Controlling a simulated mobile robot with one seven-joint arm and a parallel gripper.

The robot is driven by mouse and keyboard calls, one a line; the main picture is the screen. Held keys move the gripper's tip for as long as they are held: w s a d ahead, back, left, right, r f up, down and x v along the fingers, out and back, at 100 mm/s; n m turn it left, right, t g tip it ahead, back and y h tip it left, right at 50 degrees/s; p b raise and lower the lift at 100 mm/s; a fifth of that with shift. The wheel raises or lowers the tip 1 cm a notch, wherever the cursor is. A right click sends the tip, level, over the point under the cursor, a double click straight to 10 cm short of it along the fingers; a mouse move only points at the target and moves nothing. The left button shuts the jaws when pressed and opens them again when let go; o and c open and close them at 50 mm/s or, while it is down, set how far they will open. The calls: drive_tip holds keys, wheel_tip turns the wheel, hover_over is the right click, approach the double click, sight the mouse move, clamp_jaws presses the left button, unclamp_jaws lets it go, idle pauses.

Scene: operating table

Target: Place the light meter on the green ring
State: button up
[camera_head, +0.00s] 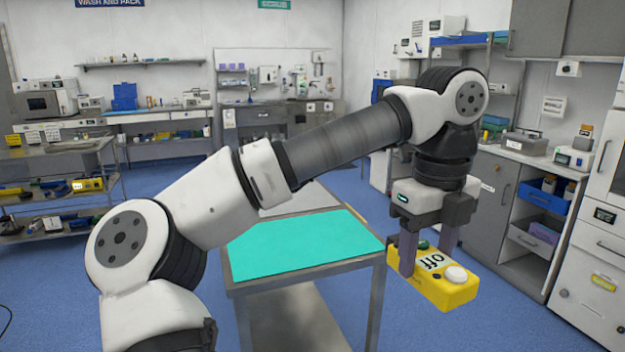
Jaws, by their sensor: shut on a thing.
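The light meter (448,288) is a yellow box with a display reading "Off" and a round white knob on top. My gripper (428,258) points down and is shut on the light meter, one finger on each side near its back end. The light meter is held in the air, in the picture just right of the front right corner of the table. A small green patch shows at the back of the light meter, partly behind the fingers; I cannot tell whether it belongs to it. I cannot make out the green ring.
The operating table has a bare turquoise top (300,243), partly hidden by my arm. A grey cabinet with open shelves (527,215) stands to the right. A metal cart (60,185) with equipment stands at the left. Blue floor lies between them.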

drive_tip(key=w+a+f+n, duration=0.4)
drive_tip(key=w+a+f, duration=0.15)
drive_tip(key=f, duration=0.45)
drive_tip(key=w+a+f+n, duration=0.4)
drive_tip(key=w+f, duration=0.2)
drive_tip(key=f, duration=0.4)
drive_tip(key=w+a+f+n, duration=0.4)
drive_tip(key=w+a+f, duration=0.1)
drive_tip(key=f, duration=0.5)
drive_tip(key=s+f+n, duration=0.2)
drive_tip(key=f+n, duration=0.1)
drive_tip(key=f, duration=0.7)
drive_tip(key=s+f+n, duration=0.2)
drive_tip(key=f+n, duration=0.1)
drive_tip(key=f, duration=0.8)
drive_tip(key=s+a+f+n, duration=0.1)
drive_tip(key=s+f+n, duration=0.1)
drive_tip(key=f, duration=0.8)
drive_tip(key=shift+s+f+n, duration=0.2)
drive_tip(key=shift+n, duration=0.2)
